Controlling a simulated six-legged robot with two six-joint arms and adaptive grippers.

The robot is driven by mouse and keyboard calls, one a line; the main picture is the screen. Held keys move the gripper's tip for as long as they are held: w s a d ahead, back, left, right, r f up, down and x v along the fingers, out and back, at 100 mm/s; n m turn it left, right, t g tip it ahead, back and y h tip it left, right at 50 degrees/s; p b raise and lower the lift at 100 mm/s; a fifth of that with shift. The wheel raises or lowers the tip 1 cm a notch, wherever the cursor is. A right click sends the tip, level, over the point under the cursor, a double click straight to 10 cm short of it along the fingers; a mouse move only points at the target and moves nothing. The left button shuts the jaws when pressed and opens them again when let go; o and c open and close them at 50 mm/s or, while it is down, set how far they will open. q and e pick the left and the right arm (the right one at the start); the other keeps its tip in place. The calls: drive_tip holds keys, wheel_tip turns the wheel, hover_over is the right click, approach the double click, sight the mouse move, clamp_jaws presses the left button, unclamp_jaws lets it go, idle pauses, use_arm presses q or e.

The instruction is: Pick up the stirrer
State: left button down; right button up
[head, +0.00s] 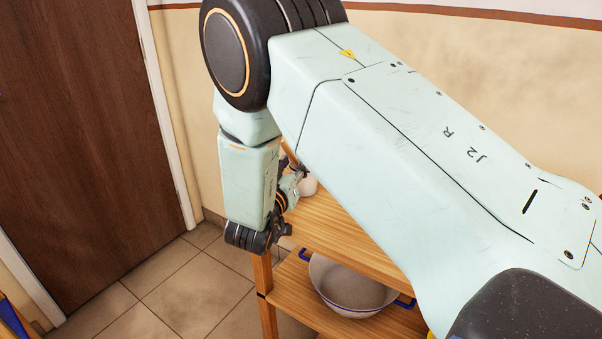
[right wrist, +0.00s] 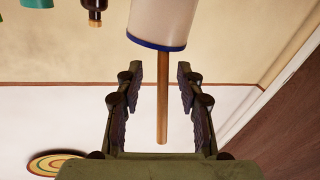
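The stirrer (right wrist: 162,100) shows in the right wrist view as a thin wooden stick coming out of a white container (right wrist: 160,25) with a blue rim. My right gripper (right wrist: 160,72) is open, with one finger on each side of the stick and a gap on both sides. The view looks upside down. In the head view my right gripper (head: 292,182) is small and mostly hidden behind my arm, beside a white object (head: 307,184) on the shelf top. My left gripper is not in view.
A wooden shelf unit (head: 335,228) stands below my arm, with a large pot (head: 350,298) with blue handles on its lower board. A brown door (head: 75,120) is at left. A dark bottle (right wrist: 92,8) and a round coloured object (right wrist: 52,164) show in the wrist view.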

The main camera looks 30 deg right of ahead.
drive_tip(key=shift+w+d, duration=0.5)
drive_tip(key=shift+w, duration=0.35)
drive_tip(key=shift+s+d, duration=0.15)
drive_tip(key=shift+c, duration=0.6)
drive_tip(key=c, duration=0.4)
clamp_jaws()
